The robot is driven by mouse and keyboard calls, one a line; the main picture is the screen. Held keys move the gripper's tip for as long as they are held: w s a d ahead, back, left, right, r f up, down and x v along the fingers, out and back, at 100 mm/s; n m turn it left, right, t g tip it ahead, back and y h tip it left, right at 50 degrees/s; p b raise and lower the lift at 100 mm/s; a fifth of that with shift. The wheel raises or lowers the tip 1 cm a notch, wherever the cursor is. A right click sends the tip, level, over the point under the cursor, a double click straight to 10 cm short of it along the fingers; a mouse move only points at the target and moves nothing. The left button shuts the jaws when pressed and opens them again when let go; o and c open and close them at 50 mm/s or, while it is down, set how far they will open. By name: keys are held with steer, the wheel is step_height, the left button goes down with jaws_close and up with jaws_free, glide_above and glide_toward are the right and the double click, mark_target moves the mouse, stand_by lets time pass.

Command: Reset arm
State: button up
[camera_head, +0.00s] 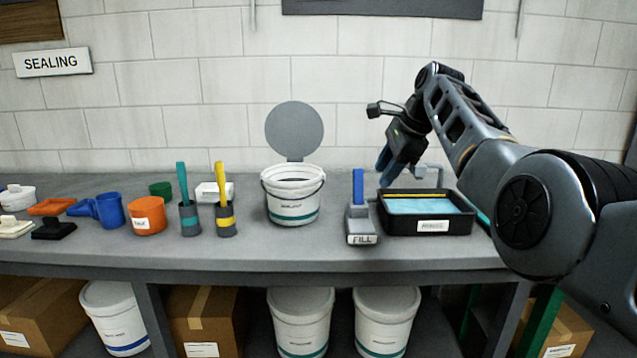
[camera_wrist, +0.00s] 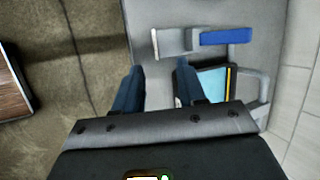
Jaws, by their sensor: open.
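My gripper (camera_head: 384,163) hangs in the air above the back of the black tray, its blue fingers pointing down. In the wrist view its two fingers (camera_wrist: 160,88) are apart with nothing between them. The black tray (camera_head: 425,222) holds a light blue surface and a yellow strip, and has a label on its front. Part of it also shows in the wrist view (camera_wrist: 256,88), partly hidden by a finger. My arm reaches in from the right side.
A FILL stand with a blue lever (camera_head: 358,187) is left of the tray. A white bucket (camera_head: 292,205) stands with its grey lid raised. Brush cups (camera_head: 226,217), an orange tub (camera_head: 148,215) and a blue cup (camera_head: 110,210) sit farther left. The bench front is clear.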

steer(key=s+d+f+n+t+h, duration=0.1)
steer(key=s+d+f, duration=0.1)
steer(key=f, duration=0.7)
steer(key=s+d+f+n+t, duration=0.1)
steer(key=s+d+f, duration=0.1)
steer(key=f, duration=0.8)
steer(key=s+d+f+n+h, duration=0.1)
steer(key=s+d+f, duration=0.15)
steer(key=f, duration=0.65)
steer(key=s+d+f+n+t+h, duration=0.1)
steer(key=s+f+n, duration=0.1)
steer(key=s+f, duration=0.7)
steer(key=s+d+f+n+t+h, duration=0.1)
steer(key=s+d+f+n+t, duration=0.1)
steer(key=s+f, duration=0.65)
steer(key=s+r+n+t, duration=0.1)
steer(key=s+r+n, duration=0.1)
steer(key=s, duration=1.2)
steer(key=s+r+n+t, duration=0.1)
steer(key=s+r+n, duration=0.15)
steer(key=s, duration=1.05)
steer(key=s+a+r+n+t, duration=0.3)
steer(key=s+r+n, duration=0.2)
steer(key=s+r, duration=1.4)
step_height(320, 180, up, 3)
steer(key=shift+s+r, duration=0.1)
steer(key=shift+s, duration=0.05)
